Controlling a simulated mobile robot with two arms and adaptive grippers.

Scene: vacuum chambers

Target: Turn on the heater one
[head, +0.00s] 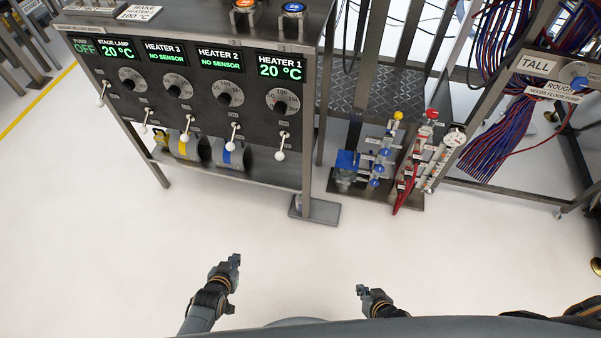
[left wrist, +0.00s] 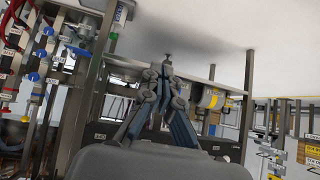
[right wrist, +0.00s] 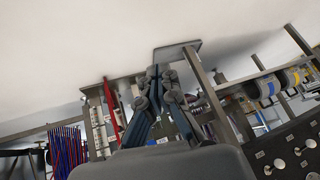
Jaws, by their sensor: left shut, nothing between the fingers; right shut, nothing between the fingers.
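The heater 1 section sits at the right end of the dark control panel in the head view. Its display (head: 280,67) reads 20 °C in green. Below it are a round dial (head: 283,101) and a white-tipped toggle lever (head: 281,147) that hangs downward. My left gripper (head: 235,261) is shut and empty, low over the floor in front of the panel. My right gripper (head: 363,291) is shut and empty, lower and further right. Both are well apart from the panel. The wrist views show the shut fingers of my left gripper (left wrist: 167,62) and my right gripper (right wrist: 157,72).
Heater 2 (head: 220,58) and heater 3 (head: 165,52) displays read NO SENSOR; similar dials and levers sit beneath. A valve assembly (head: 375,165) stands right of the panel. A metal foot plate (head: 318,210) juts onto the floor. The floor ahead is clear.

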